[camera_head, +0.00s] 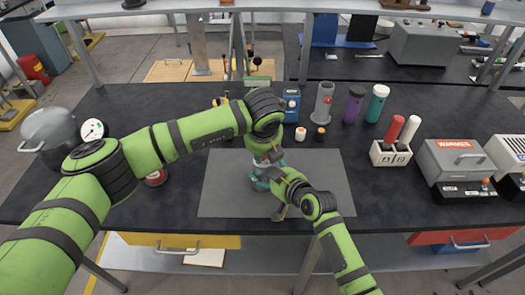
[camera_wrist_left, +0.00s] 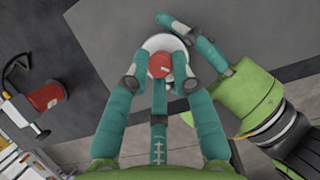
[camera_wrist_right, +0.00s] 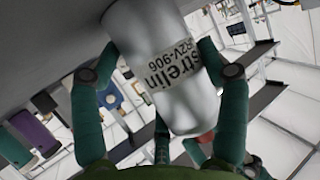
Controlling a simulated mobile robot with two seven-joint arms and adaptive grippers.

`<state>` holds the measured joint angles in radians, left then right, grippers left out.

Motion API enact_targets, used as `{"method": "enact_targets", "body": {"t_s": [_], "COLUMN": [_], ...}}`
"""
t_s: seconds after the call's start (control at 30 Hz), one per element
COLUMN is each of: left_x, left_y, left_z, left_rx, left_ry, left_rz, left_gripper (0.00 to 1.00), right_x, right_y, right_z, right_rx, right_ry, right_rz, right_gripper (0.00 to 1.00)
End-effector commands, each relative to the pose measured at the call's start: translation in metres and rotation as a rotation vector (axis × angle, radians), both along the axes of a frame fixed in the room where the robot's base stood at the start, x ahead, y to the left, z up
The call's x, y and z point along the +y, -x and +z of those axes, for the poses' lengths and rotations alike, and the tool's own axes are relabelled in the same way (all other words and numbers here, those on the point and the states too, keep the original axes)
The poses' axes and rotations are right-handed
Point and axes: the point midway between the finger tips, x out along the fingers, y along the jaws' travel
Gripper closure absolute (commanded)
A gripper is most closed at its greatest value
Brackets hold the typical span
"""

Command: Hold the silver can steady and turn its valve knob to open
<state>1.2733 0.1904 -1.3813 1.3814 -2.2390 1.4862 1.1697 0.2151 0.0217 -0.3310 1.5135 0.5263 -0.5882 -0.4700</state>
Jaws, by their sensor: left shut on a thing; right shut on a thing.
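The silver can (camera_wrist_right: 165,75) fills the middle of the right wrist view, with black lettering on its side. My right gripper (camera_wrist_right: 160,85) is shut on its body, one finger on each side. The red valve knob (camera_wrist_left: 160,65) sits on top of the can in the left wrist view. My left gripper (camera_wrist_left: 160,75) is over the can from above, its fingers closed around the knob. In the head view the grippers and arms hide most of the can, above the grey mat (camera_head: 225,190). I cannot tell how far the knob is turned.
Behind the mat stand a blue device (camera_head: 291,105), a grey cylinder (camera_head: 323,103), a purple bottle (camera_head: 354,105) and a teal bottle (camera_head: 376,104). A block with red and white handles (camera_head: 391,154) and a warmer box (camera_head: 458,160) are at right. The mat's right part is clear.

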Motion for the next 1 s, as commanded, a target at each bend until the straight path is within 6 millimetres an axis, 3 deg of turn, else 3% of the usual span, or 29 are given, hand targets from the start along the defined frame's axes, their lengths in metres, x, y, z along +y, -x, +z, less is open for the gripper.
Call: {"method": "enact_targets", "body": {"t_s": [0.2,0.23,0.27,0.67,0.77,1.0], "left_x": [-0.002,-0.002,-0.002,-0.001,-0.001,-0.001], "left_y": [0.0,0.0,0.0,0.001,0.004,0.023], "left_z": [0.001,0.001,0.001,0.004,0.015,0.061], "left_rx": [-0.004,-0.004,-0.004,-0.003,-0.006,-0.007], "left_ry": [0.006,0.006,0.006,0.001,0.002,0.003], "left_rz": [-0.004,-0.004,-0.004,-0.002,-0.004,-0.005], "left_gripper": [1.0,0.63,0.53,0.53,0.53,0.53], "right_x": [0.002,0.002,0.002,0.001,0.001,0.001], "right_y": [0.002,0.002,0.002,0.002,0.002,0.002], "right_z": [-0.003,-0.003,-0.003,-0.003,-0.003,-0.003], "right_rx": [0.007,0.007,0.007,0.009,0.009,0.008], "right_ry": [0.003,0.003,0.003,0.002,0.002,0.002], "right_rz": [0.006,0.006,0.006,0.003,0.003,0.002], "right_gripper": [0.82,0.82,0.82,0.82,0.82,0.82]}}
